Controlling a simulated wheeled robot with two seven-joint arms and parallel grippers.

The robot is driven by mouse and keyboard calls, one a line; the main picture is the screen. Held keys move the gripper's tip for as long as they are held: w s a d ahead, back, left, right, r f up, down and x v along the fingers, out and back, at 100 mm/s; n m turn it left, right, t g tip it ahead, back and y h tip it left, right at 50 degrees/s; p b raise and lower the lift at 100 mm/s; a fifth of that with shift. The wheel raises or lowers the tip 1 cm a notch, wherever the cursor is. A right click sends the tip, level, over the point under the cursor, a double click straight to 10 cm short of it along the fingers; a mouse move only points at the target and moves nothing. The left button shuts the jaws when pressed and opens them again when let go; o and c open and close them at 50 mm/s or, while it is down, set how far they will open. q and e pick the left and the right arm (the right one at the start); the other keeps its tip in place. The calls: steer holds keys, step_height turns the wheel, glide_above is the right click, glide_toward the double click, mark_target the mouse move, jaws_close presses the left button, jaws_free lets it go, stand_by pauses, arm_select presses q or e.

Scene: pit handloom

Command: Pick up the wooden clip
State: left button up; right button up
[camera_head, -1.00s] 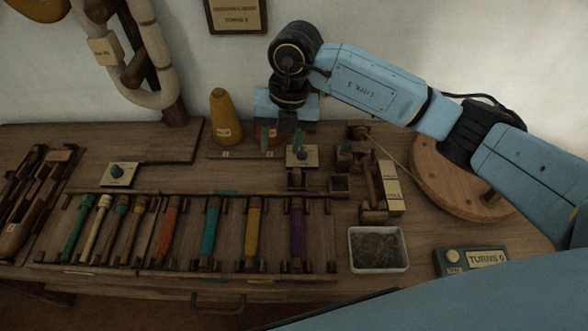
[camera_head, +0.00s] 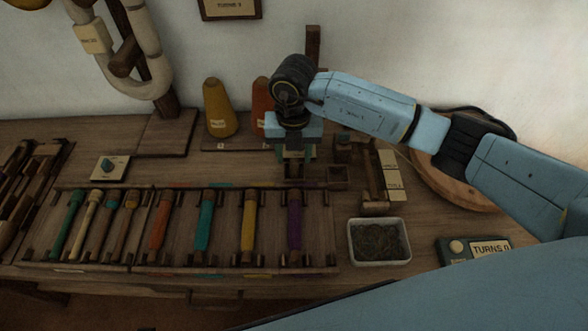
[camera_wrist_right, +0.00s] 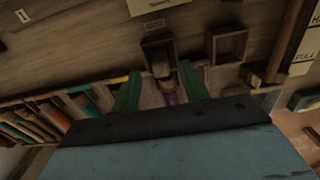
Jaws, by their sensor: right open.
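My right gripper (camera_head: 294,158) points down over the back of the bench, behind the purple bobbin (camera_head: 295,222). In the right wrist view its two green fingers (camera_wrist_right: 161,72) are apart. A small brown wooden piece (camera_wrist_right: 160,68), which looks like the wooden clip, shows between the fingers at the front of a small dark square holder (camera_wrist_right: 157,41). I cannot tell whether the fingers touch it. In the head view the gripper mostly hides this spot. My left gripper is not in view.
A rack of several coloured bobbins (camera_head: 205,230) lies in front. An empty square wooden box (camera_head: 337,176) is just right of the gripper. A metal tray (camera_head: 379,242) stands at front right. Yellow (camera_head: 219,110) and orange (camera_head: 261,103) cones stand behind.

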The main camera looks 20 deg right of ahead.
mark_target(294, 160)
steer(key=shift+f+b, duration=0.3)
steer(key=shift+f, duration=1.1)
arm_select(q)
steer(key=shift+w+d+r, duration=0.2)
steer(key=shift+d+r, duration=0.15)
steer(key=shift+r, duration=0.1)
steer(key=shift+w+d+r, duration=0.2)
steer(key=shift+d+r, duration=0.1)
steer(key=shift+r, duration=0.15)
arm_select(e)
steer(key=shift+c, duration=0.2)
jaws_close()
steer(key=shift+r, duration=0.15)
